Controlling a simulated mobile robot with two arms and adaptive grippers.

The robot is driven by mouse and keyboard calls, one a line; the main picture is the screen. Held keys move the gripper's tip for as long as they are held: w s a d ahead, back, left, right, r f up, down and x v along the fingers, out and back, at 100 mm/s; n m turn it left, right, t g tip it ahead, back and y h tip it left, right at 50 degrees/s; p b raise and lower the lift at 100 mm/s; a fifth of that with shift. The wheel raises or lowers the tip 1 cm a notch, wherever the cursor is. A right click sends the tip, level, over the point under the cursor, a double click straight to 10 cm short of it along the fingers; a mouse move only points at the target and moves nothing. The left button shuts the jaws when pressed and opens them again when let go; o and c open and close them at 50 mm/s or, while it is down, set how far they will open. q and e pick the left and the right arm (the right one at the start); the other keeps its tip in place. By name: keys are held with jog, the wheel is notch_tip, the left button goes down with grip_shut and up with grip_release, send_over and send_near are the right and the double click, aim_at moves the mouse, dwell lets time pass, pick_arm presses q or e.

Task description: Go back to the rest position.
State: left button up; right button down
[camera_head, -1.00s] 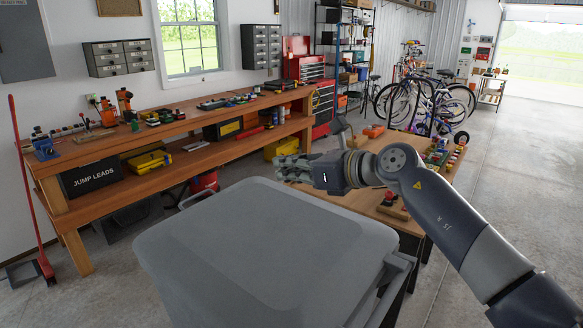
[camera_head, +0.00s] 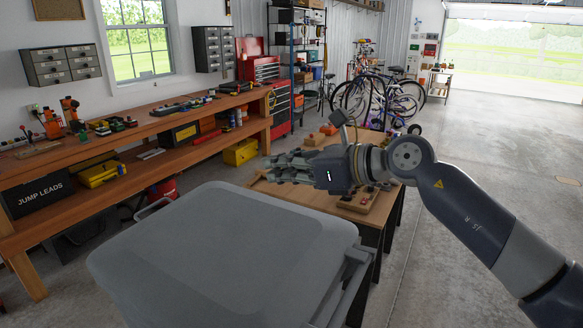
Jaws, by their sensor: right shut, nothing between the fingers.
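My right gripper (camera_head: 288,167) is shut and empty. Its arm comes in from the right, and the gripper points left, above the far edge of a grey lidded bin (camera_head: 225,255) and the near part of a low wooden table (camera_head: 285,195). It appears apart from both. My left gripper is out of view.
A long wooden workbench (camera_head: 165,124) with tools and boxes runs along the left wall. Small items, partly hidden by my arm, stand on the low table. Bicycles (camera_head: 375,95) and shelves (camera_head: 297,50) stand at the back. The concrete floor (camera_head: 500,140) is clear on the right.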

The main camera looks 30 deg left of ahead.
jog(key=w+d+f+m+t+y, duration=0.1)
jog(key=w+d+f+m+t, duration=0.4)
jog(key=w+d+f+m, duration=0.45)
jog(key=w+d+f+m+t+y, duration=0.1)
jog(key=w+d+f+m+t, duration=0.5)
jog(key=f+m, duration=0.65)
jog(key=s+d+f+m+t+h, duration=0.15)
jog(key=d+f+m+h, duration=0.5)
jog(key=f, duration=0.85)
jog(key=s+d+f+m+h, duration=0.25)
jog(key=d+f+m, duration=0.7)
jog(key=f, duration=0.65)
jog(key=s+d+f+m+g+h, duration=0.2)
jog(key=s+d+f+m+h, duration=0.3)
jog(key=s+f, duration=0.65)
jog(key=s+d+f+m+g, duration=0.2)
jog(key=s+d+f+g, duration=0.1)
jog(key=s+d+f, duration=0.65)
jog(key=s+d+f+m+g+h, duration=0.1)
jog(key=s+f, duration=0.3)
jog(key=s, duration=0.7)
jog(key=s+d+f+m+g+h, duration=0.1)
jog(key=s+d+f+m+g, duration=0.2)
jog(key=s, duration=0.9)
jog(key=s+d+f+m+g+b, duration=0.1)
jog(key=s+f, duration=0.5)
jog(key=s, duration=0.6)
jog(key=shift+d+f+m+g+h, duration=0.35)
jog(key=shift+d+m+g, duration=0.45)
jog(key=shift+d, duration=0.45)
